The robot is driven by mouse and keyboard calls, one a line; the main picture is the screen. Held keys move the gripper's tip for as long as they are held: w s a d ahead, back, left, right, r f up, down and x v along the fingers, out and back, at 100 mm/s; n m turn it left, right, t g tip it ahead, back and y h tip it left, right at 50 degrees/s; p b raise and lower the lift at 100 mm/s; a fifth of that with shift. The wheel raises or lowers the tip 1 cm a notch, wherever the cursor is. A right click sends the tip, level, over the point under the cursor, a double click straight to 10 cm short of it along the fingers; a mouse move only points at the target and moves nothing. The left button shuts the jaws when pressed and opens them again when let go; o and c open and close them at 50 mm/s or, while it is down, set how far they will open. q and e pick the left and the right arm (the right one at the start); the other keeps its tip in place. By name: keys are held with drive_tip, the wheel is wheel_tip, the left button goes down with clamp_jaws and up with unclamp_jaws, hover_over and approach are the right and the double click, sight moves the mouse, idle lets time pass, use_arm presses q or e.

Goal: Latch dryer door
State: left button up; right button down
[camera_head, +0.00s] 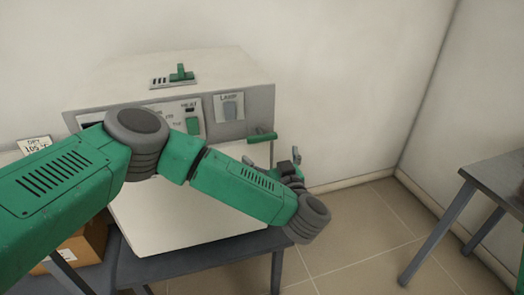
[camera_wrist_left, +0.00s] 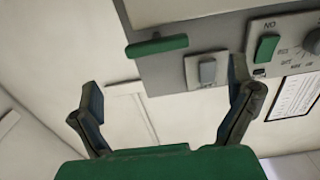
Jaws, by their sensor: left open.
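The dryer (camera_head: 245,65) is a white box with a grey control panel on a dark table. Its white front (camera_head: 190,225) is partly hidden behind my left arm; I cannot tell whether the door is fully shut. A green handle (camera_head: 262,135) sticks out at the right end, below the panel. In the left wrist view the handle (camera_wrist_left: 157,46) lies beyond the fingertips, near the grey panel edge. My left gripper (camera_head: 272,158) is open and empty at the dryer's right front corner, apart from the handle. Its two dark fingers (camera_wrist_left: 165,100) are spread wide. My right gripper is out of view.
A green lever (camera_head: 182,73) sits on top of the dryer. The panel has a grey lamp switch (camera_head: 230,109) and a green switch (camera_head: 193,126). A cardboard box (camera_head: 82,246) is at lower left. Another table (camera_head: 495,175) stands right, with clear floor between.

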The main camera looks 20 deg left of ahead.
sight(264, 139)
use_arm(q)
drive_tip(key=x, duration=0.5)
drive_tip(key=shift+w+d+r, duration=0.1)
drive_tip(key=shift+w+d, duration=0.15)
drive_tip(key=shift+w, duration=0.2)
drive_tip(key=shift+w+a, duration=0.45)
drive_tip(key=shift+w, duration=0.05)
drive_tip(key=shift+w+a, duration=0.15)
drive_tip(key=shift+a, duration=0.35)
drive_tip(key=shift+d, duration=0.2)
drive_tip(key=c, duration=1.2)
drive_tip(key=shift+o, duration=0.2)
drive_tip(key=shift+d, duration=0.1)
